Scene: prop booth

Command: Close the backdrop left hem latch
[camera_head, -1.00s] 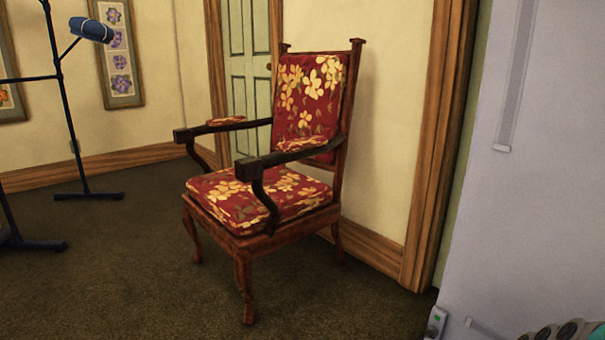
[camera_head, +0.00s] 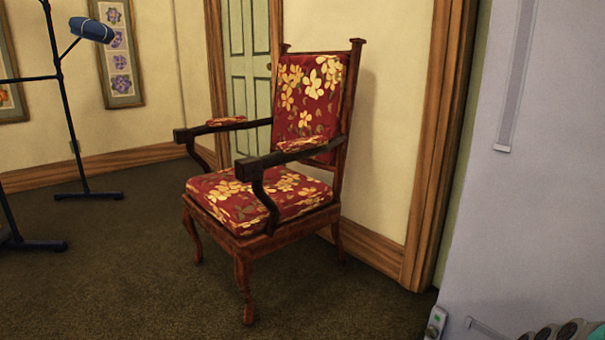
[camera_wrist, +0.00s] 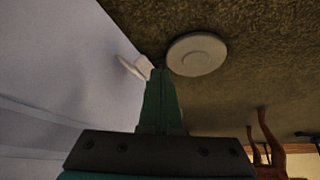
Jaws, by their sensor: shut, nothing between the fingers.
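The pale grey backdrop (camera_head: 540,180) fills the right side of the head view and the left of the wrist view (camera_wrist: 50,60). In the wrist view a white piece with a thin tab (camera_wrist: 133,68) sticks out at the backdrop's edge. My gripper (camera_wrist: 160,75) is shut and empty, its fingertips right by this piece; I cannot tell whether they touch. The tab stands at an angle to the edge.
A round pale disc (camera_wrist: 197,54) lies on the carpet just beyond my fingertips. A red floral armchair (camera_head: 265,190) stands left of the backdrop, with a black stand (camera_head: 65,110) farther left. Carpet (camera_head: 120,280) is clear in front of the chair.

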